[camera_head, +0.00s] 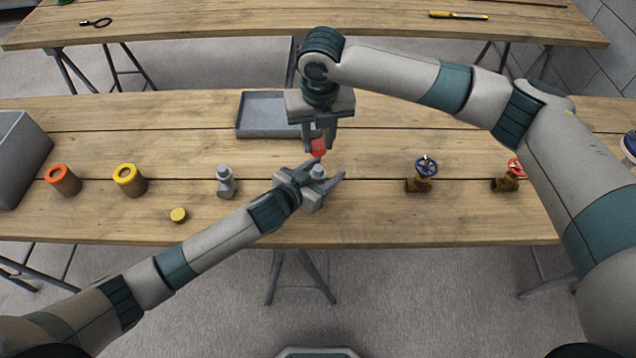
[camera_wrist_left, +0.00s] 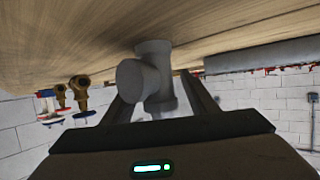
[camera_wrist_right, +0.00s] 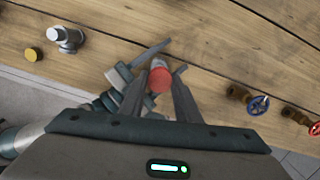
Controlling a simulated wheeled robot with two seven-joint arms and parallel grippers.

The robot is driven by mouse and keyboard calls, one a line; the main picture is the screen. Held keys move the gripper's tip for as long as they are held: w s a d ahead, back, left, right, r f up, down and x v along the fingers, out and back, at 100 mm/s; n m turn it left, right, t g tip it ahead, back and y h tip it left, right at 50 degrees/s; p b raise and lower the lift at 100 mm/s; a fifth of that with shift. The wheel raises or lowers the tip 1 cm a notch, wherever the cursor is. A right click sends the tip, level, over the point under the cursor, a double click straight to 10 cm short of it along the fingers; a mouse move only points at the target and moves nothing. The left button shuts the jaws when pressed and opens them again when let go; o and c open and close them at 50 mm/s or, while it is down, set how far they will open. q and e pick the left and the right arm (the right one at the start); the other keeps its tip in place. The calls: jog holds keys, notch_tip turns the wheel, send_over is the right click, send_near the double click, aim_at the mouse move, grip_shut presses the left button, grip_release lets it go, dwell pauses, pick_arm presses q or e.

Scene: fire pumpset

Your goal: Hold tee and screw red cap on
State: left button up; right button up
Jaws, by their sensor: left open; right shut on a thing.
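A grey tee (camera_head: 318,172) stands on the table between the fingers of my left gripper (camera_head: 326,176). In the left wrist view the tee (camera_wrist_left: 151,75) shows its side branch facing the camera, with the open fingers on either side of it. I cannot tell whether they touch it. My right gripper (camera_head: 319,140) points down and is shut on the red cap (camera_head: 319,149), right above the tee. In the right wrist view the red cap (camera_wrist_right: 160,79) sits between the fingertips and hides most of the tee. I cannot tell whether cap and tee touch.
A second grey fitting (camera_head: 226,183) and a yellow cap (camera_head: 179,215) are left of my left gripper. Orange (camera_head: 63,180) and yellow-topped (camera_head: 129,180) cylinders stand farther left. A grey tray (camera_head: 275,132) lies behind. Blue (camera_head: 427,167) and red-handled (camera_head: 516,168) valves stand right.

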pick_arm(q)
grip_shut()
jog(key=shift+f, duration=0.15)
pick_arm(e)
send_over(318, 168)
jog(key=shift+s+f, duration=0.15)
jog(key=shift+f, duration=2.3)
pick_arm(q)
jog(key=shift+s+f, duration=0.1)
pick_arm(e)
jog(key=shift+f, duration=0.15)
pick_arm(q)
jog(key=shift+a, duration=0.1)
pick_arm(e)
jog(key=shift+f, duration=0.8)
